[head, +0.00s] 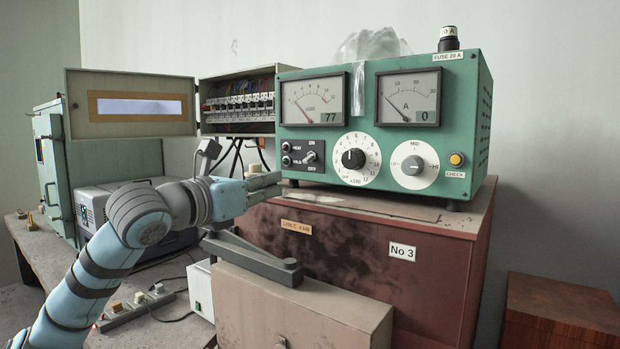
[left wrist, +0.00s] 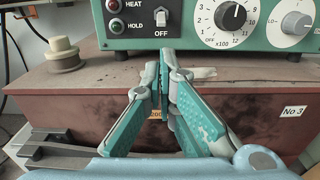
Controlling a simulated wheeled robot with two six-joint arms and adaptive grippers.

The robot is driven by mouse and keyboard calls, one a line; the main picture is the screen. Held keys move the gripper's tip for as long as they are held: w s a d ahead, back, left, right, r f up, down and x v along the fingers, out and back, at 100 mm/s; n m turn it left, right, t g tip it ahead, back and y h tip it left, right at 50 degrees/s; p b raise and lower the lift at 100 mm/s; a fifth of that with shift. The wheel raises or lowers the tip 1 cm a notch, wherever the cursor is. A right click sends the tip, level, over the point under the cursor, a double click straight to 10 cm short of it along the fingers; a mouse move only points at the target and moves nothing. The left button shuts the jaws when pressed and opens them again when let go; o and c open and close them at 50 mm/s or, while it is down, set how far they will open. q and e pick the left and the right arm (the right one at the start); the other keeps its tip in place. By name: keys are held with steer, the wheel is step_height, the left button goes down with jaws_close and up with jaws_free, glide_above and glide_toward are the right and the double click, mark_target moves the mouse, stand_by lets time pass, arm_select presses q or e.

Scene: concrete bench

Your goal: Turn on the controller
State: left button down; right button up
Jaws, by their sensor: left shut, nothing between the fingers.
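The green controller (head: 455,110) stands on the brown cabinet. Its lower left panel has a silver toggle switch (head: 311,157). The wrist view shows that switch (left wrist: 162,19) with an OFF label under it. The HEAT and HOLD lamps (left wrist: 115,26) beside it look dark. The left meter (head: 314,98) displays 77 and the right meter (head: 408,97) displays 0. My left gripper (head: 277,184) is shut and empty, with its tips below and in front of the switch, apart from it. The gripper also shows in the left wrist view (left wrist: 162,62). My right gripper is not in view.
The brown cabinet (head: 430,290) marked No 3 bears the controller. A breaker box (head: 265,127) with an open door (head: 128,130) stands to the left. A knob (head: 353,158), a MID/HI dial (head: 413,165) and a yellow CHECK button (head: 456,160) lie right of the switch.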

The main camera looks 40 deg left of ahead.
arm_select(q)
steer(key=s, duration=0.2)
steer(key=p, duration=0.6)
glide_toward(311, 173)
steer(key=w, duration=0.4)
steer(key=shift+w+r, duration=0.1)
steer(key=shift+w, duration=0.85)
steer(key=shift+w+a+f, duration=0.1)
steer(key=shift+w+f, duration=0.1)
steer(key=shift+w, duration=0.05)
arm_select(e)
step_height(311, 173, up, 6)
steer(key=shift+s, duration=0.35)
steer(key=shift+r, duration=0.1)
arm_select(q)
steer(key=shift+s+r+p, duration=0.15)
steer(key=shift+r+p, duration=0.1)
steer(key=shift+p, duration=0.25)
steer(key=shift+g+p, duration=0.3)
steer(key=shift+g, duration=0.1)
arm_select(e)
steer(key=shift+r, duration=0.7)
